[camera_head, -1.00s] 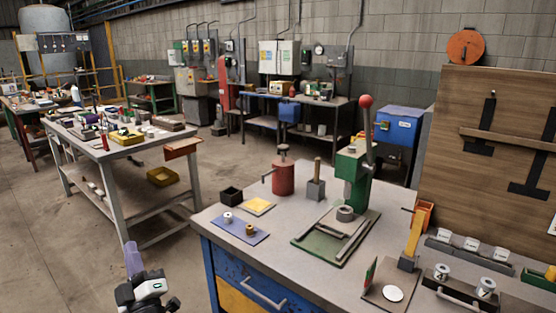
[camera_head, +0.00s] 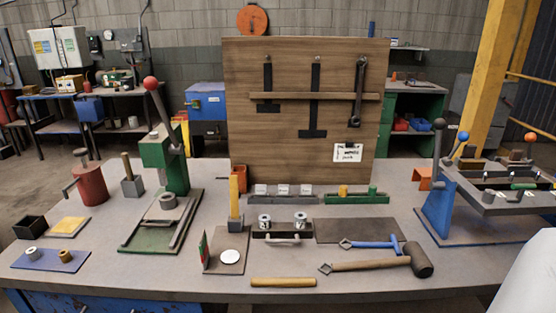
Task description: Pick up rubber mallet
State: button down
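The rubber mallet (camera_head: 418,260) lies on the bench top at the front right. Its dark cylindrical head is at the right end, and its brown wooden handle (camera_head: 372,265) runs left to a small loop at the tip. It lies flat, close to a blue-handled tool (camera_head: 372,244) just behind it; whether the two touch is hard to tell. My gripper is not in view, so its opening and any contents are hidden. A pale smooth shape at the lower right corner may be part of my arm.
A yellow wooden rod (camera_head: 283,282) lies at the front edge, left of the mallet. A dark flat mat (camera_head: 355,230) is behind it. A blue-framed lever fixture (camera_head: 437,207) stands to the right. A wooden tool board (camera_head: 285,130) rises at the back.

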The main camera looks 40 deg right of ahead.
aim_at(422, 266)
jog(key=z, duration=1.75)
